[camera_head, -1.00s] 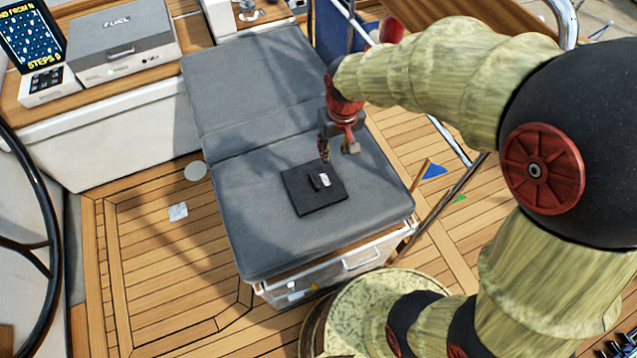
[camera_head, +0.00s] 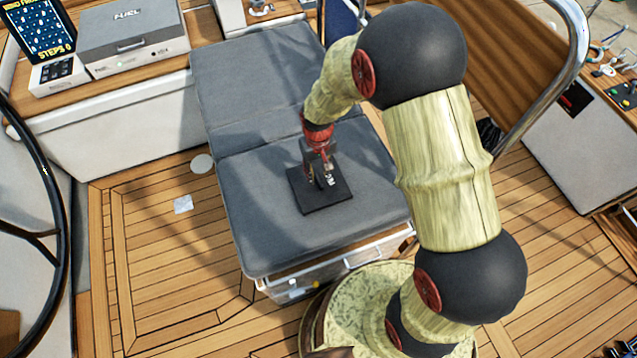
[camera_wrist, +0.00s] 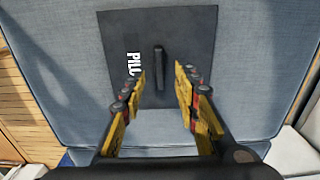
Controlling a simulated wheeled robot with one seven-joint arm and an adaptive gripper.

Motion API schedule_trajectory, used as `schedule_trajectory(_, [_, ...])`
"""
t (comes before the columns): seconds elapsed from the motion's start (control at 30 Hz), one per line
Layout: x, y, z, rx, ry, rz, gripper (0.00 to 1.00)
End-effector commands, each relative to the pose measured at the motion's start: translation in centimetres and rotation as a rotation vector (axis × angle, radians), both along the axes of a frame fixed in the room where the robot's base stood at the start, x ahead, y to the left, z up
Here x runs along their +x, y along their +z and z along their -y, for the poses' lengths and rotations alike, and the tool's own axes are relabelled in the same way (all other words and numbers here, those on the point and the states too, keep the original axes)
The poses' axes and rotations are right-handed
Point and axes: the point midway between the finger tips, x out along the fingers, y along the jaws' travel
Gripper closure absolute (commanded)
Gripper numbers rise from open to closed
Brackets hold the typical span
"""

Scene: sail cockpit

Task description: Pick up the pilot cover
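The pilot cover (camera_head: 331,197) is a flat dark square plate lying on the grey cushion. In the wrist view the cover (camera_wrist: 190,32) shows white lettering, partly hidden by a finger, that reads like "PILO". A raised black handle bar (camera_wrist: 159,66) stands near its middle. My gripper (camera_head: 318,182) is directly above the cover in the head view and hides part of it. In the wrist view my gripper (camera_wrist: 160,85) is open, with its yellow fingers apart on either side of the handle's near end. I cannot tell whether the fingers touch the cover.
The grey cushion (camera_head: 255,100) tops a white locker with a drawer handle (camera_head: 362,255). A grey FUEL box (camera_head: 125,38) stands on the bench at upper left. A black steering wheel (camera_head: 62,215) is at the left edge. The wooden deck (camera_head: 175,265) is largely clear on the left.

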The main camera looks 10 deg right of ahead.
Motion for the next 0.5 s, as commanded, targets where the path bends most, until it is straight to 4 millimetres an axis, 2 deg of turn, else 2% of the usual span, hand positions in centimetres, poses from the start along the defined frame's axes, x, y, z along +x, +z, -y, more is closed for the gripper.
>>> schedule_trajectory(0.03, [-0.2, -1.2, 0.1, -0.001, 0.0, -0.004, 0.69])
schedule_trajectory(0.2, [-0.2, -3.2, 0.1, -0.001, 0.0, -0.003, 0.69])
schedule_trajectory(0.43, [-0.2, -3.3, 0.1, 0.0, 0.0, 0.0, 0.69])
schedule_trajectory(0.5, [-0.2, -3.3, 0.1, 0.0, 0.0, -0.001, 0.72])
